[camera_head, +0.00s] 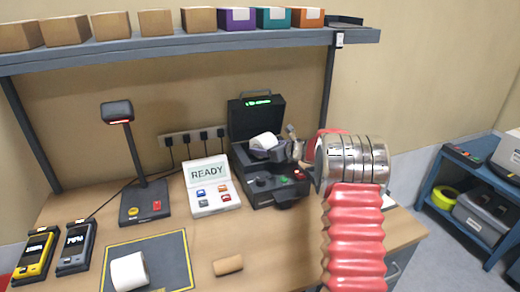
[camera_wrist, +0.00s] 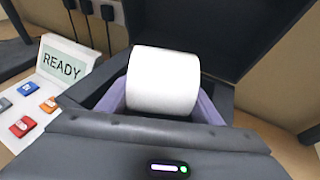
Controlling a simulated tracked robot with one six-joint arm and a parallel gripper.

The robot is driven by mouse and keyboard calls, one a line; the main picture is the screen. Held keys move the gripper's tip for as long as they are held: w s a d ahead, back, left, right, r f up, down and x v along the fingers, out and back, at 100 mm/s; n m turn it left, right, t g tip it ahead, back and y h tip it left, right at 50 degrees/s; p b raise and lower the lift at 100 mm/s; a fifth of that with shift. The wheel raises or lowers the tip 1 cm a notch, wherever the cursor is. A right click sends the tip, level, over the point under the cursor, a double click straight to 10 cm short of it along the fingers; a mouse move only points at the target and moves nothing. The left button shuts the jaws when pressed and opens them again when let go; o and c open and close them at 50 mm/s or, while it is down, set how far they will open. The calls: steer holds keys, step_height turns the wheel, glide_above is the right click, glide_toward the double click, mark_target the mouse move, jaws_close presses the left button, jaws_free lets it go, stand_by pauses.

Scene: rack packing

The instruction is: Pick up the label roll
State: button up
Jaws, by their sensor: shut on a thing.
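A white label roll (camera_head: 264,141) is at the open dark label printer (camera_head: 262,188), in front of its raised lid. It fills the middle of the wrist view (camera_wrist: 163,80). My gripper (camera_head: 268,151) reaches in from the right and is shut on this roll, with a finger on each side in the wrist view (camera_wrist: 162,112). Whether the roll touches the printer is hidden by the gripper. A second white roll (camera_head: 129,271) lies on the dark yellow-edged mat (camera_head: 172,252) at the front left.
A READY panel (camera_head: 210,187) with coloured buttons stands left of the printer. A scanner stand (camera_head: 142,195), two handheld devices (camera_head: 75,250) and a cardboard core (camera_head: 228,265) are on the bench. A shelf (camera_head: 150,45) with several boxes runs above.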

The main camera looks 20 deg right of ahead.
mark_target(265, 137)
steer(key=shift+s+r, duration=0.15)
steer(key=shift+r, duration=0.5)
step_height(265, 137, up, 6)
steer(key=shift+f, duration=0.25)
steer(key=shift+s+r, duration=0.15)
steer(key=shift+s, duration=0.05)
steer(key=s, duration=1.9)
steer(key=shift+s, duration=0.15)
